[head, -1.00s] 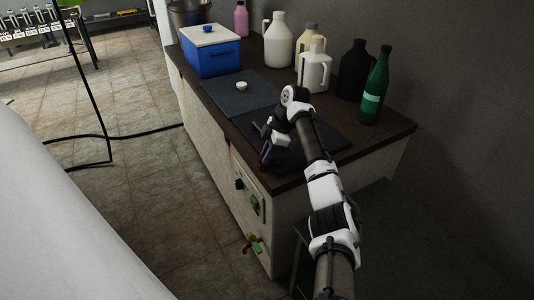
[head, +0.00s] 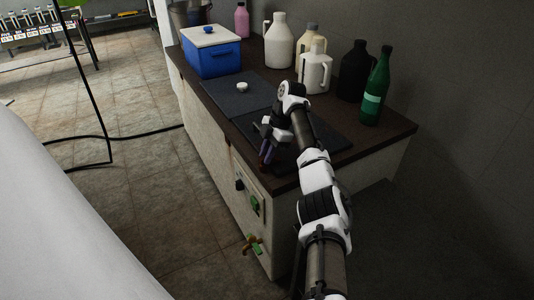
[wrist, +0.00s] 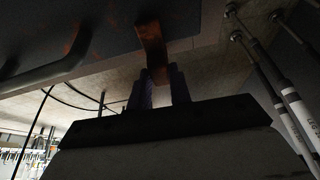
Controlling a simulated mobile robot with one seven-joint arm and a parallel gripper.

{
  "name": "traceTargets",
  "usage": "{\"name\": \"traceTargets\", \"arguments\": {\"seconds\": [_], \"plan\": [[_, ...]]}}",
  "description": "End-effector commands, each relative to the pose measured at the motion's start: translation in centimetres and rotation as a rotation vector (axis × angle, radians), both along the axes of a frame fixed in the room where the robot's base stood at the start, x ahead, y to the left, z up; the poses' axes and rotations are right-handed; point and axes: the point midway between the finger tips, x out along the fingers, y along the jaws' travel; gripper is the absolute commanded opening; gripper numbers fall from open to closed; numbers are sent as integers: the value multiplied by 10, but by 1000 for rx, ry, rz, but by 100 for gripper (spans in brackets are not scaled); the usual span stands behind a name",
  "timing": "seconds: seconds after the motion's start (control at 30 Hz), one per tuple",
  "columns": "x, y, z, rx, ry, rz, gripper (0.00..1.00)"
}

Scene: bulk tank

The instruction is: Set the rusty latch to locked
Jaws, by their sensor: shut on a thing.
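The rusty latch (wrist: 153,45) is an orange-brown bar in the wrist view, set against a dark panel (wrist: 100,35) with rust patches. Its end sits between the two fingers of my gripper (wrist: 160,82), which is shut on it. In the head view my gripper (head: 265,153) is at the front edge of the counter, above the cabinet's front face. The latch cannot be made out there, and my wrist and fingers cover that spot. I cannot tell from these views whether the latch stands at locked.
A dark bar handle (wrist: 45,68) is left of the latch. Dark slabs (head: 238,90) lie on the counter; a blue box (head: 212,60), jugs (head: 279,45) and a green bottle (head: 375,90) stand behind. A switch box (head: 255,203) and tap (head: 252,245) project from the cabinet front.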

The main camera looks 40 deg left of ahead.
Motion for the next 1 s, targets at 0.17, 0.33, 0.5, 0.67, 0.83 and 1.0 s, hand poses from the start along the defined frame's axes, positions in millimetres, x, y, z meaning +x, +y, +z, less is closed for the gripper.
{"name": "traceTargets", "arguments": {"seconds": [0.17, 0.33, 0.5, 0.67, 0.83, 1.0], "plan": [[0, 0, 0, -1, -1, 0, 29], [0, 0, 0, 0, 0, -1, 42], [0, 0, 0, 0, 0, -1, 42], [4, -1, 8, 1, -1, -3, 42], [14, -5, 35, 1, -4, -3, 42], [26, -12, 71, 0, -2, -4, 42]]}}
